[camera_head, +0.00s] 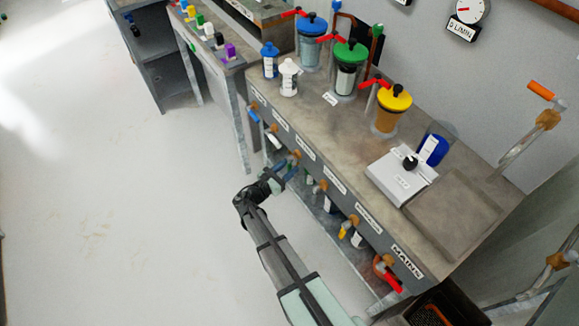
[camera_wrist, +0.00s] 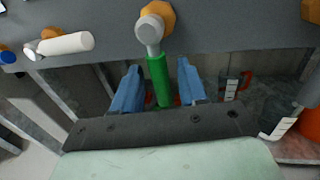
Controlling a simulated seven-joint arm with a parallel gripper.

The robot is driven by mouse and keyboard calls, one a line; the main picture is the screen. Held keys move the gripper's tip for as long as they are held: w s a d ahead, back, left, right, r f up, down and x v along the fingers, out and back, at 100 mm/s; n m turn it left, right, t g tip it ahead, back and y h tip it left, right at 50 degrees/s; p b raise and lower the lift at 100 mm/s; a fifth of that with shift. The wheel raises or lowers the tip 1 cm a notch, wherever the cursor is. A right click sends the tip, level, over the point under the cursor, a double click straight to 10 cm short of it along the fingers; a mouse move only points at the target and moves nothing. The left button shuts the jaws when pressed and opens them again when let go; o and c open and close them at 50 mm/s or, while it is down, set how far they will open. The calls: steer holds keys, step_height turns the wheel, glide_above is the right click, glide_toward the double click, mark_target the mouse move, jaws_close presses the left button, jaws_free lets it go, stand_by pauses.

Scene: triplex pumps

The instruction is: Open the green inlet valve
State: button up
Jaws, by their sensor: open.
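The green inlet valve's handle (camera_wrist: 159,80) shows in the wrist view, running from a grey hub and brass body (camera_wrist: 156,18) on the bench's front panel toward my gripper. My gripper (camera_wrist: 159,78) is open, with one blue finger on each side of the green handle and a visible gap on both sides. The handle's far end is hidden behind the gripper's dark body. In the head view my gripper (camera_head: 284,171) is at the panel, just below a brass valve body (camera_head: 296,155), and largely hides the green handle.
A white-handled valve (camera_wrist: 66,44) is left of the green one. Other front valves include blue (camera_head: 253,113), yellow (camera_head: 343,232) and red (camera_head: 389,279). Bottles and jugs (camera_wrist: 277,121) stand on the shelf below. Green (camera_head: 351,52) and yellow-lidded (camera_head: 394,98) vessels stand on top.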

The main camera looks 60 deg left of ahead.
steer(key=shift+w+a, duration=0.1)
steer(key=shift+w, duration=0.45)
jaws_close()
stand_by(0.4)
